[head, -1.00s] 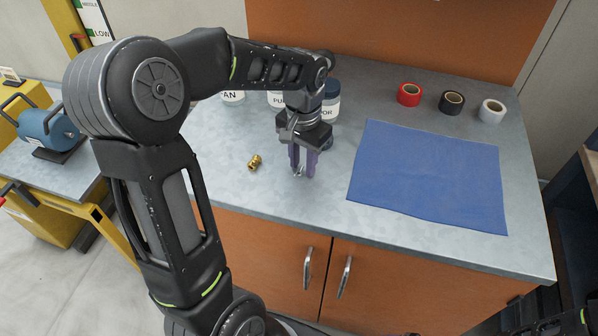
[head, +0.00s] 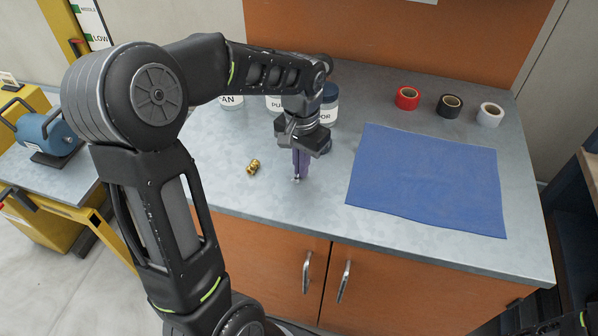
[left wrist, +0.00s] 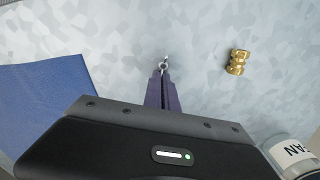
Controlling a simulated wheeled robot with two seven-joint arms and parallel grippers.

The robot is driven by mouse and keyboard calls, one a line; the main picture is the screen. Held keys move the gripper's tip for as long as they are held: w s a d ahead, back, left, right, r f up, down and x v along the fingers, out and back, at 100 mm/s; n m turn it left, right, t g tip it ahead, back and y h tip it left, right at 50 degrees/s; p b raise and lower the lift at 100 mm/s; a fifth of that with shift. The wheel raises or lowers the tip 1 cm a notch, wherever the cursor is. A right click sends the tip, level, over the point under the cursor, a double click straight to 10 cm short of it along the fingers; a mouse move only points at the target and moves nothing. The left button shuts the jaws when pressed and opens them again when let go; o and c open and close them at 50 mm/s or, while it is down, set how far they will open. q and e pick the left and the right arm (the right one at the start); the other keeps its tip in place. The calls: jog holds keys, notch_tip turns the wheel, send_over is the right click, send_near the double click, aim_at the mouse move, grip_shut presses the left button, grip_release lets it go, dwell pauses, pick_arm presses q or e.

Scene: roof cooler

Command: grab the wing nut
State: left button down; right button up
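The wing nut (left wrist: 163,63) is a small silver metal piece at the tips of my left gripper's purple fingers. It also shows as a small bright bit in the head view (head: 297,180), mostly hidden by the fingers. My left gripper (head: 299,174) points down over the grey worktop, left of the blue cloth. Its fingers (left wrist: 163,75) are close together, shut on the wing nut. I cannot tell whether the nut still touches the worktop. My right gripper is not in view; only dark parts of my right arm show at the lower right corner.
A brass fitting (head: 253,167) lies left of my left gripper. A blue cloth (head: 428,182) lies to the right. Red (head: 407,98), black (head: 450,105) and white (head: 490,115) tape rolls stand behind it.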

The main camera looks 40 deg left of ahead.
pick_arm(q)
notch_tip(320, 180, up, 10)
dwell(0.5)
dwell(0.5)
